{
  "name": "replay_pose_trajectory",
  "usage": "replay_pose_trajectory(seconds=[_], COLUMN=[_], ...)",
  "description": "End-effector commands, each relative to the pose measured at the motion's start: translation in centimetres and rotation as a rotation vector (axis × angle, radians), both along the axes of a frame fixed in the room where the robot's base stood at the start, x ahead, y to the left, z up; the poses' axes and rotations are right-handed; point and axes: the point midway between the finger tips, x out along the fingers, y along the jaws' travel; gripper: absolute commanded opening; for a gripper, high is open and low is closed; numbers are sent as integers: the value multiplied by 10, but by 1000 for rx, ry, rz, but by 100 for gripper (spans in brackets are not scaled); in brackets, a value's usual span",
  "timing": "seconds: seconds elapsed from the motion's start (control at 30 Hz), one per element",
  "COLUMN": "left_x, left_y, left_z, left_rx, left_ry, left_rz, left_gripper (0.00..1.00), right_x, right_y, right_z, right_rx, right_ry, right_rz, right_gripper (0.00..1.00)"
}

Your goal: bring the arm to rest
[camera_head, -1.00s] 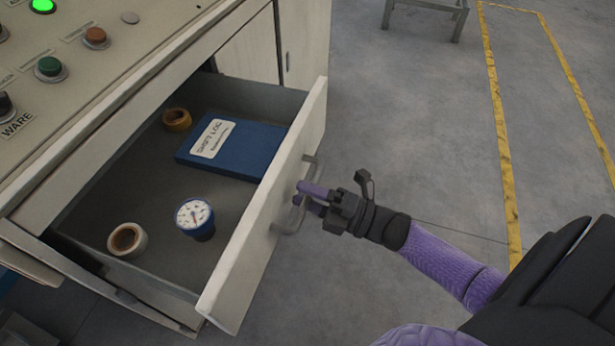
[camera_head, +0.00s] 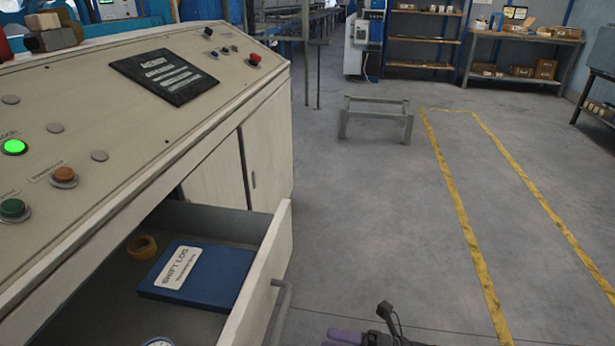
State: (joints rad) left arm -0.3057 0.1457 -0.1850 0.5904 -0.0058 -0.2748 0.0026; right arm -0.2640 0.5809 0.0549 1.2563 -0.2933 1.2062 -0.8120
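My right gripper (camera_head: 345,337) shows only in part at the bottom edge, right of the drawer handle (camera_head: 279,308) and apart from it. Its purple fingers are cut off by the frame, so its opening cannot be told. The drawer (camera_head: 272,262) of the control cabinet stands open. My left gripper is not in view.
The drawer holds a blue shift log (camera_head: 198,275), a yellow tape roll (camera_head: 142,247) and a gauge (camera_head: 158,342) cut by the bottom edge. The sloped control panel (camera_head: 120,120) is at left. A low metal stand (camera_head: 376,118) is ahead. Floor at right is clear.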

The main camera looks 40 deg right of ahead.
Motion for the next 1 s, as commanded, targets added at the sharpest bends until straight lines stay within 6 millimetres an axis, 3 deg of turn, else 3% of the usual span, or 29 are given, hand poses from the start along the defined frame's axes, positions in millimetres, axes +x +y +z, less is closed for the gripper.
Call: replay_pose_trajectory(seconds=[0.1, 0.17, 0.27, 0.3, 0.37, 0.4, 0.47, 0.5, 0.6, 0.7, 1.0], left_x=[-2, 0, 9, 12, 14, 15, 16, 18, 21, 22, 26], left_y=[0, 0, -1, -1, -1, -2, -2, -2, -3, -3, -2], left_z=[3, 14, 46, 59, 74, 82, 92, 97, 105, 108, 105], left_rx=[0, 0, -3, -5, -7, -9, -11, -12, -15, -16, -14], left_ry=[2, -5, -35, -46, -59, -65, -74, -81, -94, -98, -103], left_rz=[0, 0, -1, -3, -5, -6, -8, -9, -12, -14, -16], left_gripper=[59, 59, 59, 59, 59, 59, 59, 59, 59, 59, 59], right_x=[1, 0, -24, -50, -99, -134, -185, -216, -274, -303, -309], right_y=[-1, -6, -20, -21, -16, -9, 4, 13, 31, 40, 42], right_z=[-2, -15, -74, -105, -144, -163, -182, -188, -192, -192, -194], right_rx=[9, 55, 242, 329, 438, 493, 551, 572, 595, 593, 591], right_ry=[26, 147, 604, 817, 1103, 1266, 1470, 1580, 1767, 1854, 1872], right_rz=[-18, -99, -401, -546, -752, -880, -1052, -1154, -1351, -1455, -1480], right_gripper=[53, 53, 53, 53, 53, 53, 53, 53, 53, 53, 53])
